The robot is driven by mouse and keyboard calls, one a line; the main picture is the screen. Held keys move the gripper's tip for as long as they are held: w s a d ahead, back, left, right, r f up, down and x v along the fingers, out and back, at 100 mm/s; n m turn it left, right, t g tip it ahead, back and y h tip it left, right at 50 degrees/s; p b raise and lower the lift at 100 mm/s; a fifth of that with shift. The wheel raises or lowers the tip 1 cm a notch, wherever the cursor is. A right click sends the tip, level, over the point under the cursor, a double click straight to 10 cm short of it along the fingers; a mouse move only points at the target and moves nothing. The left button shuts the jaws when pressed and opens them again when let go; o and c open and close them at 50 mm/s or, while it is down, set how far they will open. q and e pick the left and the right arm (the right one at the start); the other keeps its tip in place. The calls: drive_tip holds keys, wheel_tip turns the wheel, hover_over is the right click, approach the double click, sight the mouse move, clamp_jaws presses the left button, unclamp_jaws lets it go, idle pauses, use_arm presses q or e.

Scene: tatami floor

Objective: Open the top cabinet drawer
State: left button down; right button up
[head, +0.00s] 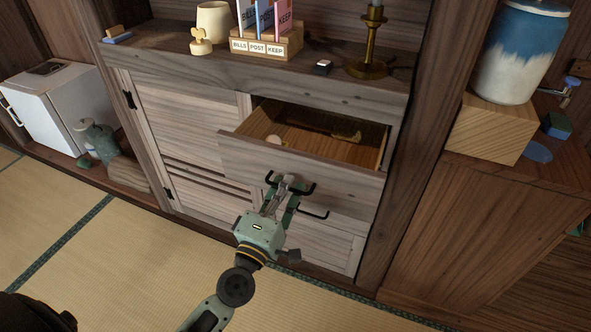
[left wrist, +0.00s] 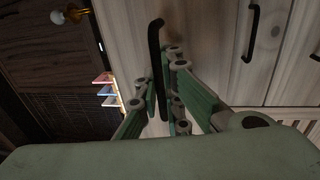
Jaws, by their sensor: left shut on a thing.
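The top cabinet drawer (head: 320,172) is pulled out from the cabinet, and its wooden inside shows in the head view. A pale round thing (head: 274,140) and a dark, partly golden thing (head: 346,134) lie in it. My left gripper (head: 287,183) is at the drawer front, shut on the black drawer handle (head: 308,189). In the left wrist view the handle (left wrist: 155,45) runs between the green fingers. A second black handle (head: 313,214) is lower down; it also shows in the left wrist view (left wrist: 253,33). My right gripper is not in view.
On the cabinet top stand a cream cup (head: 213,22), a letter holder (head: 266,43) and a brass candlestick (head: 370,55). A white box-like cabinet (head: 62,105) is at left, a blue-and-white jar (head: 518,55) at right. The tatami floor (head: 130,250) in front is clear.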

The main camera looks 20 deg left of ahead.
use_arm(q)
drive_tip(key=s, duration=0.4)
drive_tip(key=shift+s+a, duration=0.1)
drive_tip(key=shift+s, duration=0.25)
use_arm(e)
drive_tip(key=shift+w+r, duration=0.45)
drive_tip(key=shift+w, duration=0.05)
use_arm(q)
drive_tip(key=c, duration=2.2)
unclamp_jaws()
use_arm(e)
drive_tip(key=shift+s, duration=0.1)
use_arm(q)
drive_tip(key=s, duration=0.4)
drive_tip(key=s+f, duration=0.1)
drive_tip(key=s, duration=0.3)
drive_tip(key=s+f, duration=0.1)
drive_tip(key=s, duration=0.2)
drive_tip(key=shift+s+a+f, duration=0.15)
drive_tip(key=shift+s+a, duration=0.05)
drive_tip(key=shift+s, duration=0.2)
